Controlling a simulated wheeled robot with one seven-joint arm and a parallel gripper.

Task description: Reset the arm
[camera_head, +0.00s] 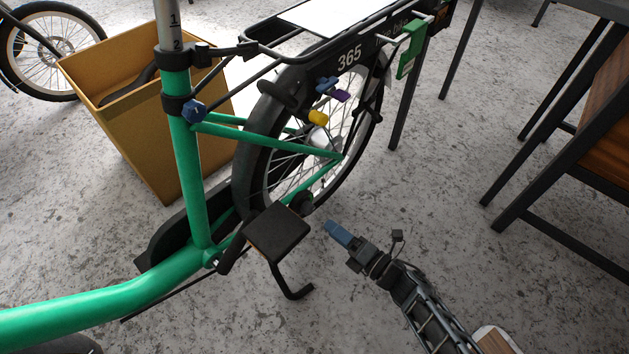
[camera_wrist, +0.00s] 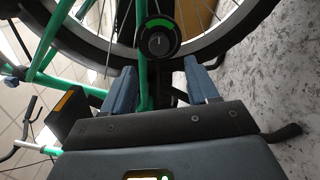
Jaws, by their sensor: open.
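My gripper (camera_head: 332,229) shows in the head view low at the right, beside the bike's rear wheel and just right of the black pedal (camera_head: 277,232). Its blue fingers point up and left toward the wheel. In the wrist view my gripper (camera_wrist: 163,88) has its two blue fingers well apart, with nothing between them that I can see held. The rear wheel hub and a green frame tube of the bike (camera_head: 187,165) lie beyond the fingers in that view. My arm reaches in from the lower right.
A brown box (camera_head: 165,140) stands behind the bike at the left. Blue, purple and yellow (camera_head: 318,118) pieces sit by the rear wheel. A green tag (camera_head: 410,48) hangs from the rack. Dark furniture legs (camera_head: 520,195) stand at the right. The floor between is bare.

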